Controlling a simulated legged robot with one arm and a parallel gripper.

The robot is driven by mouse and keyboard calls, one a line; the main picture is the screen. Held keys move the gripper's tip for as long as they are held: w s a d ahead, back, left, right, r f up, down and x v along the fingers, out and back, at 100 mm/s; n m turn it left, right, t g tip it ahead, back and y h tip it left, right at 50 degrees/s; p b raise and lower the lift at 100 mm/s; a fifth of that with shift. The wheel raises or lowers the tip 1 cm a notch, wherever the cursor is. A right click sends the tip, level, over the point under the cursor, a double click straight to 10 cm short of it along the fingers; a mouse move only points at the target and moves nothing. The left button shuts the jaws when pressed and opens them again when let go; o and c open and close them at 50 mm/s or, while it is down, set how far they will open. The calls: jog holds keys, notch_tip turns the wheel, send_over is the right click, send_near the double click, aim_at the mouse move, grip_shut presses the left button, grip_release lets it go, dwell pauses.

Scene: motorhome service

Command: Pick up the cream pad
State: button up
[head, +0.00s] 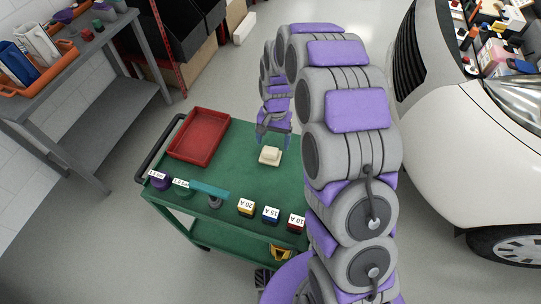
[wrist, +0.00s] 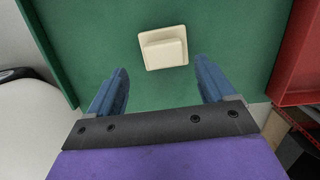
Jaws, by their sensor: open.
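The cream pad (head: 270,156) is a small square block with a raised smaller block on top. It lies on the green top of the cart (head: 240,170). In the wrist view the cream pad (wrist: 163,48) lies just beyond the fingertips, roughly midway between them. My gripper (head: 273,133) is above the cart on the far side of the pad. In the wrist view my gripper (wrist: 160,78) has its two blue fingers spread wide with nothing between them. I cannot tell the exact height of the fingers over the cart top.
A red tray (head: 176,155) sits on the cart's left part. Yellow (head: 246,208), blue (head: 270,215) and red (head: 296,222) labelled blocks line the near edge, with a teal bar (head: 208,190) to their left. A white vehicle (head: 460,150) stands right; a grey bench (head: 90,100) stands left.

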aim_at(270, 150)
jog(key=shift+s+a+f, duration=0.1)
jog(key=shift+a+f, duration=0.25)
jog(key=shift+f, duration=0.1)
jog(key=f, duration=0.1)
jog(key=f+b, duration=0.1)
jog(key=f, duration=0.2)
jog(key=shift+s+f+b, duration=0.2)
jog(key=shift+s+b, duration=0.1)
jog(key=shift+b, duration=0.1)
jog(key=shift+a+r, duration=0.1)
jog(key=shift+c, duration=0.2)
jog(key=shift+a, duration=0.1)
jog(key=shift+c, duration=1.4)
jog(key=c, duration=0.4)
jog(key=shift+c, duration=0.2)
